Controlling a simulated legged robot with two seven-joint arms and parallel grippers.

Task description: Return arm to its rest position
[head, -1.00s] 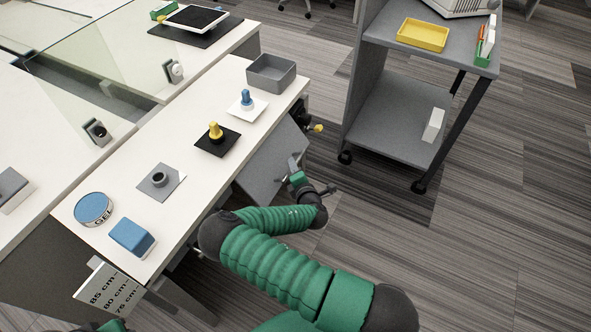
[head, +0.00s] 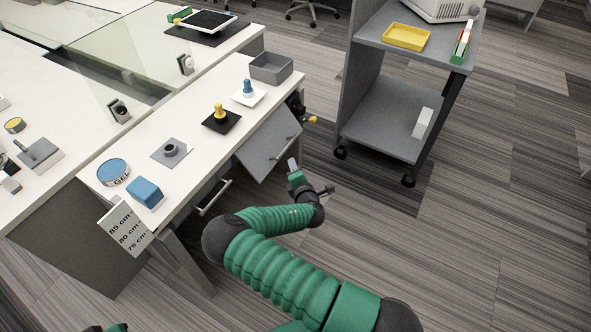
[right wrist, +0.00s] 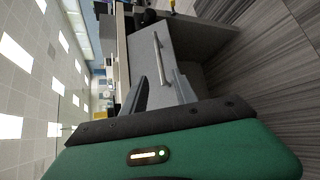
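My right arm (head: 285,275), green and ribbed, reaches up from the bottom of the head view. My right gripper (head: 311,178) is beside the desk's front, over the floor, near a tilted grey panel with a handle (head: 270,145). Its fingers are apart with nothing seen between them. In the right wrist view the two grey fingers (right wrist: 162,92) stand apart in front of the handled panel. A small green piece, likely of my left arm (head: 108,328), shows at the bottom left edge; the left gripper is not visible.
The white desk (head: 185,120) holds a blue GEL tin (head: 113,172), a blue block (head: 145,193), a yellow peg (head: 219,112), a blue peg (head: 248,88) and a grey bin (head: 271,68). A grey cart (head: 385,115) stands beyond. The floor at right is clear.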

